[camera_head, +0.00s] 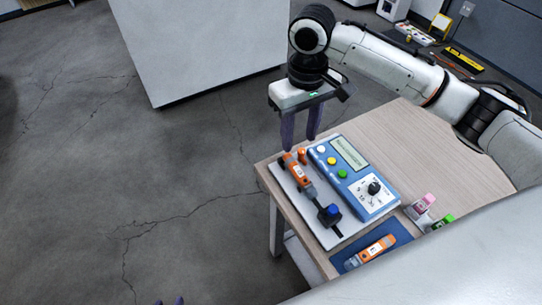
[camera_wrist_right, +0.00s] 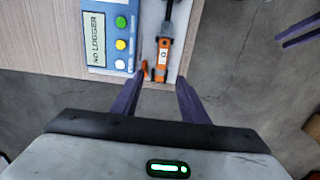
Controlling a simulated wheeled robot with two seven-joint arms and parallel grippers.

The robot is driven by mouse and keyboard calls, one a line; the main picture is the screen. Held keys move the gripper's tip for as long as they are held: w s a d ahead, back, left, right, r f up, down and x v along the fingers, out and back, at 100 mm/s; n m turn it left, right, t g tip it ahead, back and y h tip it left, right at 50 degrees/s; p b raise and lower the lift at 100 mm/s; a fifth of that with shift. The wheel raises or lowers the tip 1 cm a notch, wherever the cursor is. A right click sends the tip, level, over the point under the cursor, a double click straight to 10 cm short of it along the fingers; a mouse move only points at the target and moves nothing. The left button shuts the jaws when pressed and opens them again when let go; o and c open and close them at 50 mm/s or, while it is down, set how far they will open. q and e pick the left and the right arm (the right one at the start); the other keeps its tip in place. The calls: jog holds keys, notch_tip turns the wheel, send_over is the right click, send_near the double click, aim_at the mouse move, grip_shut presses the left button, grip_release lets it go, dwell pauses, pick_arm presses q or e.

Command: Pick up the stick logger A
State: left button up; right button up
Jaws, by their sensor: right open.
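Two orange stick loggers with pale labels show in the head view. One logger (camera_head: 299,172) lies on a white board (camera_head: 325,236) at the table's left edge, and it also shows in the right wrist view (camera_wrist_right: 164,52). The other logger (camera_head: 370,250) lies on a dark blue mat (camera_head: 398,231) at the front. I cannot read which is A. My right gripper (camera_head: 300,143) is open and empty, with its fingers above the far end of the first logger. In the wrist view the logger lies ahead between the fingertips. My left gripper (camera_head: 170,301) shows only purple fingertips, apart and empty.
A blue device (camera_head: 352,176) with coloured buttons and a dial stands right beside the board; its screen reads "NO LOGGER" in the wrist view. Pink-capped (camera_head: 424,203) and green-capped (camera_head: 443,221) bottles stand at the right. The table's far right is bare.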

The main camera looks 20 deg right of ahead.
aim_at(295, 166)
jog(key=f, duration=0.3)
jog(key=shift+s+f, duration=0.25)
jog(key=shift+f, duration=0.1)
notch_tip(295, 166, down, 6)
jog(key=shift+a+r, duration=0.1)
jog(key=shift+a, duration=0.05)
grip_shut()
